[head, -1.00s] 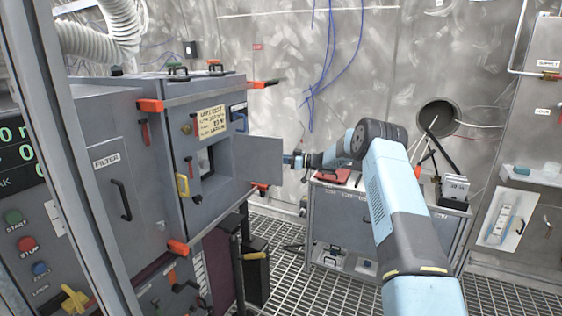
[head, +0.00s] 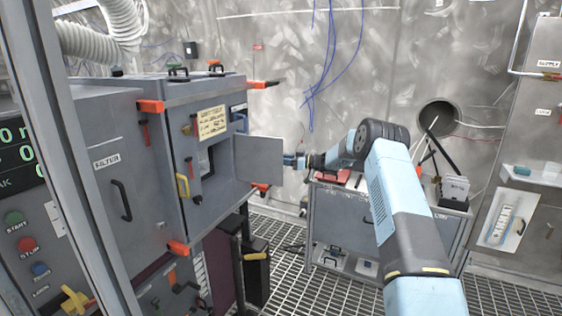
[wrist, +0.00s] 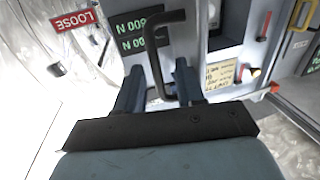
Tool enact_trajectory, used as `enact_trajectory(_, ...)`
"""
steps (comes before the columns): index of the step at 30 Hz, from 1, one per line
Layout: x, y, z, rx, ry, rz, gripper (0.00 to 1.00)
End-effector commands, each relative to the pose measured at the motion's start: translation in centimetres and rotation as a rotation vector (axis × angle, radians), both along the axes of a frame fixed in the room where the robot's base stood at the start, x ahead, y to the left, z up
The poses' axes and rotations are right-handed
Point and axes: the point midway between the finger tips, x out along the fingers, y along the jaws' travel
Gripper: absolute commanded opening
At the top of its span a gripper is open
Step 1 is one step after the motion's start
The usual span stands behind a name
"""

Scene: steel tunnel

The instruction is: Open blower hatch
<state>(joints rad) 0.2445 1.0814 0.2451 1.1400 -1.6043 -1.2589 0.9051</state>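The blower hatch (head: 258,158) is a flat grey panel standing out from the right side of the grey cabinet in the head view, swung away from a dark square opening (head: 207,160). My gripper (head: 293,160) is at the panel's far right side, and the panel and wrist partly hide it. In the wrist view my gripper (wrist: 160,82) has its two dark fingers spread apart. A black bent bar handle (wrist: 157,60) stands between them, with gaps visible on both sides. Whether a finger touches the handle I cannot tell.
A yellow note (head: 211,123) and a yellow handle (head: 183,186) are on the cabinet face. Orange clamps (head: 150,106) stick out at its corners. A grey workbench (head: 345,215) stands under my arm. Grated floor (head: 300,285) lies clear in front.

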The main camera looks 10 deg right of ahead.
Motion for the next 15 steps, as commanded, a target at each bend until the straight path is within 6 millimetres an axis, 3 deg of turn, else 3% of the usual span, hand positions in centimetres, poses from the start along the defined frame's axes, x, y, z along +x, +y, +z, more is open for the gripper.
enact_trajectory(15,-3.2,-8.9,-0.1,-0.001,0.001,-0.004,0.38)
